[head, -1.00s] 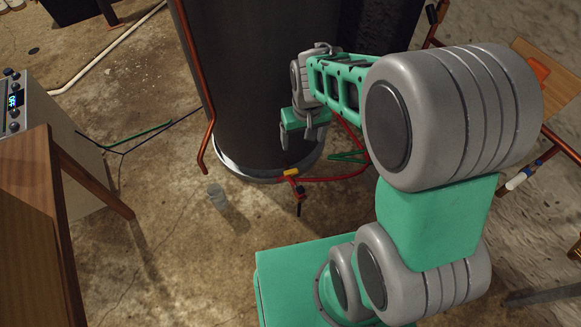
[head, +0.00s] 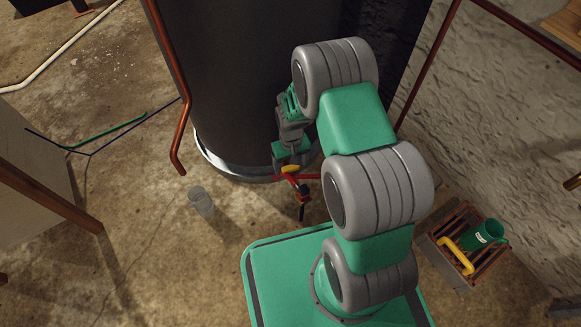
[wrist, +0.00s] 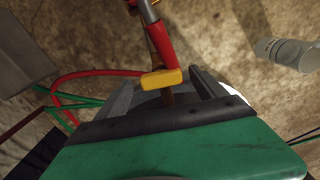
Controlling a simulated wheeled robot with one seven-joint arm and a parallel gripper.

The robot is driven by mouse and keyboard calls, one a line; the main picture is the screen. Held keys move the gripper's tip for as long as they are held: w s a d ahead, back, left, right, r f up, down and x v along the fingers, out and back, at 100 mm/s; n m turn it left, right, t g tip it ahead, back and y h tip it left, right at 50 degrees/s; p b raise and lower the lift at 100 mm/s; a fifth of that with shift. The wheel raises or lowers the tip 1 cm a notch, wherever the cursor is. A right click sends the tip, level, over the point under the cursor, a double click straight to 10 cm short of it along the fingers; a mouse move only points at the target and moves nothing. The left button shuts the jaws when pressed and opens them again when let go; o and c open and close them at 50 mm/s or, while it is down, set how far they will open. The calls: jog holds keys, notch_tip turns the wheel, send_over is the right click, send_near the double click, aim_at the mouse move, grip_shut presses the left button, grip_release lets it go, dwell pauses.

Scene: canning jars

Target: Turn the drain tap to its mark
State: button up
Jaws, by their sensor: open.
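The drain tap has a yellow handle (head: 291,169) on a red fitting low at the front of the dark tank (head: 255,80). In the wrist view the handle (wrist: 161,79) lies crosswise in the gap between my fingertips, with the red pipe (wrist: 160,48) running up past it. My gripper (head: 291,163) is over the tap in the head view, partly hidden by my own arm. In the wrist view my gripper (wrist: 161,84) is open, a finger on either side of the handle. I cannot tell whether either finger touches it. I cannot make out the mark.
A clear glass jar (head: 201,200) stands on the concrete floor left of the tap and also shows in the wrist view (wrist: 287,54). A copper pipe (head: 178,130) runs down the tank's left. A crate (head: 430,238) with a green mug sits at right. Floor at left is mostly clear.

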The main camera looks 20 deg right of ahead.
jog(key=shift+f, duration=0.1)
jog(key=c, duration=1.4)
